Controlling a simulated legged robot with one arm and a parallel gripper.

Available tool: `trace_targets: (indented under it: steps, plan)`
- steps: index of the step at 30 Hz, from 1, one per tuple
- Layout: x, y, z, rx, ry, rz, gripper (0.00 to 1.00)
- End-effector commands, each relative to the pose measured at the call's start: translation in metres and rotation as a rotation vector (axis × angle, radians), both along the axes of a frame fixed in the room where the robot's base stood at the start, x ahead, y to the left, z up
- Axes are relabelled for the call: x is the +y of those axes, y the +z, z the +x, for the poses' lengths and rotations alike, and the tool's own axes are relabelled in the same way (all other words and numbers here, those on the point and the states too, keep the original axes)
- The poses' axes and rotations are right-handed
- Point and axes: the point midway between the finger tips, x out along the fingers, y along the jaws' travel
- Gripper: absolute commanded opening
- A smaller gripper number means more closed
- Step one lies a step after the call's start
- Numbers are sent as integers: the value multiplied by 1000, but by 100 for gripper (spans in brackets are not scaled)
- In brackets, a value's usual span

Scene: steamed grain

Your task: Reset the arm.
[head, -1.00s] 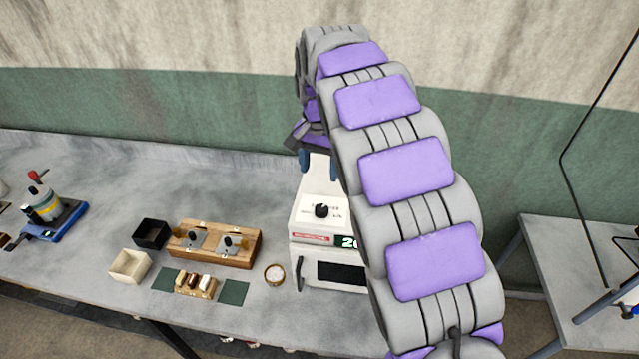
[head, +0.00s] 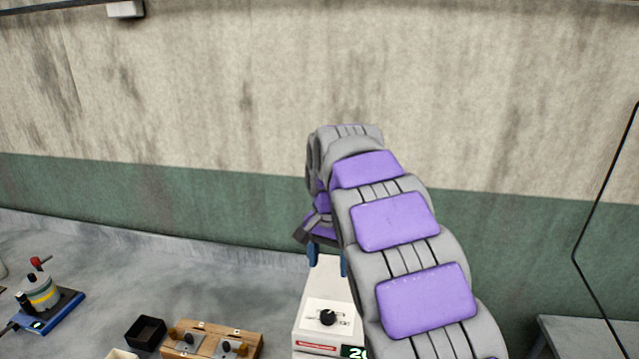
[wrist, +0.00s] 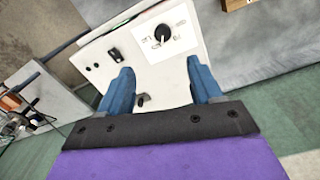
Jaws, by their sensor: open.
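My arm, grey with purple pads, rises from the lower right in the head view and bends over at the top. My gripper (head: 327,258) hangs from it above a white machine (head: 312,298) with a black knob and a lit green display. In the wrist view the two blue fingers of my gripper (wrist: 163,88) are spread apart with nothing between them. The white machine (wrist: 185,50), with its knob and switches, lies beyond and below the fingertips. My arm hides the machine's right part in the head view.
A wooden block with metal fittings (head: 240,338) and a black open box (head: 146,331) stand left of the machine. A blue-based device (head: 50,308) is farther left. The wall (head: 200,210) rises behind the bench. Another table (head: 585,335) is at the right.

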Motion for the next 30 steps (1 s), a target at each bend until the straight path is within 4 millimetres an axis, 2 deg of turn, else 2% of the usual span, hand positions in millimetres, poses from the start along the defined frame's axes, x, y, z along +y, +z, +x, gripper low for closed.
trace_targets:
  steps: [8,14,23,30]
  plan:
    - [-47,-16,-72,25,42,-14,65]
    - [-76,-39,-136,55,99,-11,65]
    - [-103,-90,-245,100,221,6,65]
    - [-112,-142,-332,134,346,28,65]
